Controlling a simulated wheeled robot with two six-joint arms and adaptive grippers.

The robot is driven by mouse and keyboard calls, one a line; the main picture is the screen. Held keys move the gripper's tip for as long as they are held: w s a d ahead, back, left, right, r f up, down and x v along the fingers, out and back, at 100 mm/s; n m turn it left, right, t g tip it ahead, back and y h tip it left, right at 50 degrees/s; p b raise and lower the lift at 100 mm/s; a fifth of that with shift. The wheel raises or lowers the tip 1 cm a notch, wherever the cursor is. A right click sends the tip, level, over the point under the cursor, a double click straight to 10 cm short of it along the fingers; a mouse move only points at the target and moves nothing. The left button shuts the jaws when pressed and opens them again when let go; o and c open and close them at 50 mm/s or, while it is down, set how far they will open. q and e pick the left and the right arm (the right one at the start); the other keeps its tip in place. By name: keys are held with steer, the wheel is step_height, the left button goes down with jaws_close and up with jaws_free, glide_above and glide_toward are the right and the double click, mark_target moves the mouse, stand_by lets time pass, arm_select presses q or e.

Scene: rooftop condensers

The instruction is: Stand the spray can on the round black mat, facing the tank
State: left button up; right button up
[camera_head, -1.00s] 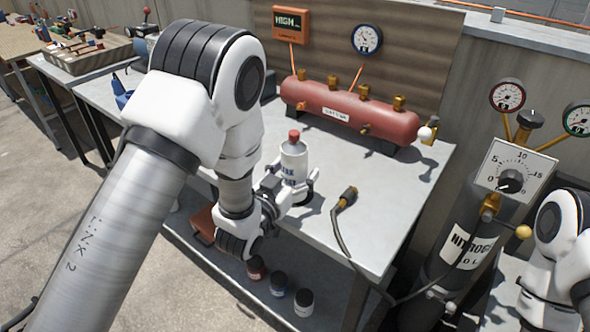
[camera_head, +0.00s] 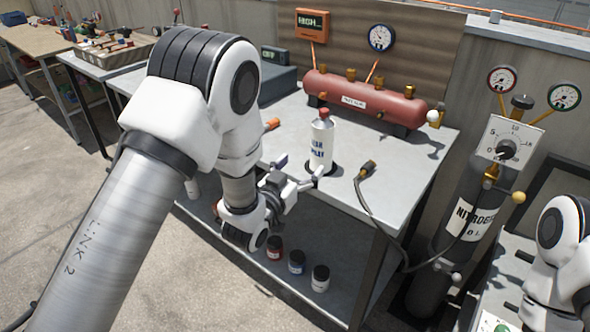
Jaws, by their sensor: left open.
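The spray can (camera_head: 321,145), white with a red cap and dark blue lettering, stands upright on the round black mat (camera_head: 335,168) on the grey bench. Only part of the mat's dark rim shows around the can's base. The red tank (camera_head: 360,100) lies behind the can along the back of the bench. My left gripper (camera_head: 300,172) is open, in front and to the left of the can, with its fingers apart. One fingertip is close to the can's base; I cannot tell whether it touches. My right arm shows at the right edge, but its gripper is out of view.
A hose with a brass fitting (camera_head: 367,171) lies on the bench right of the can. An orange-handled tool (camera_head: 271,125) lies behind my left arm. The nitrogen cylinder (camera_head: 462,215) stands off the bench's right end. Small jars (camera_head: 297,262) sit on the lower shelf.

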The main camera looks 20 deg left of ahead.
arm_select(q)
steer(key=s+a+f+n+g+y, duration=0.1)
steer(key=s+a+f+g, duration=0.15)
steer(key=s+f, duration=0.4)
steer(key=s+a+f+g+y, duration=0.1)
steer(key=s+f+g, duration=0.3)
steer(key=f, duration=0.5)
steer(key=s+a+f+n+g+y, duration=0.1)
steer(key=s+a+f+g, duration=0.15)
steer(key=s+f, duration=0.4)
steer(key=s+f+g, duration=0.4)
steer(key=s+f, duration=0.1)
steer(key=s, duration=0.5)
steer(key=s+a+f+g, duration=0.1)
steer(key=s+f+g, duration=0.3)
steer(key=s, duration=0.7)
steer(key=shift+a+f+n+g+y, duration=0.3)
steer(key=shift+f+n+g, duration=0.1)
steer(key=shift+f, duration=0.2)
steer(key=shift+c, duration=0.3)
